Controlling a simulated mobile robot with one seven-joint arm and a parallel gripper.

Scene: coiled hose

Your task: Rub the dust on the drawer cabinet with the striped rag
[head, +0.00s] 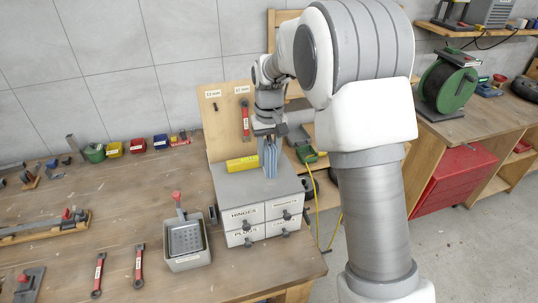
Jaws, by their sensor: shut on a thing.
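The drawer cabinet (230,190) stands near the right end of the wooden workbench, with a grey top and white drawer fronts. Labels on its drawers include HINGES and PLUGS. My gripper (268,132) is above the cabinet's top, shut on the blue-and-white striped rag (270,158). The rag hangs down from the jaws toward the top; I cannot tell whether its lower end touches. No dust can be made out on the cabinet at this size.
A wooden tool board (222,125) rises behind. A grey container (187,262) stands left of the cabinet; two red wrenches (138,264) (98,275) lie farther left. The bench's front right is clear.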

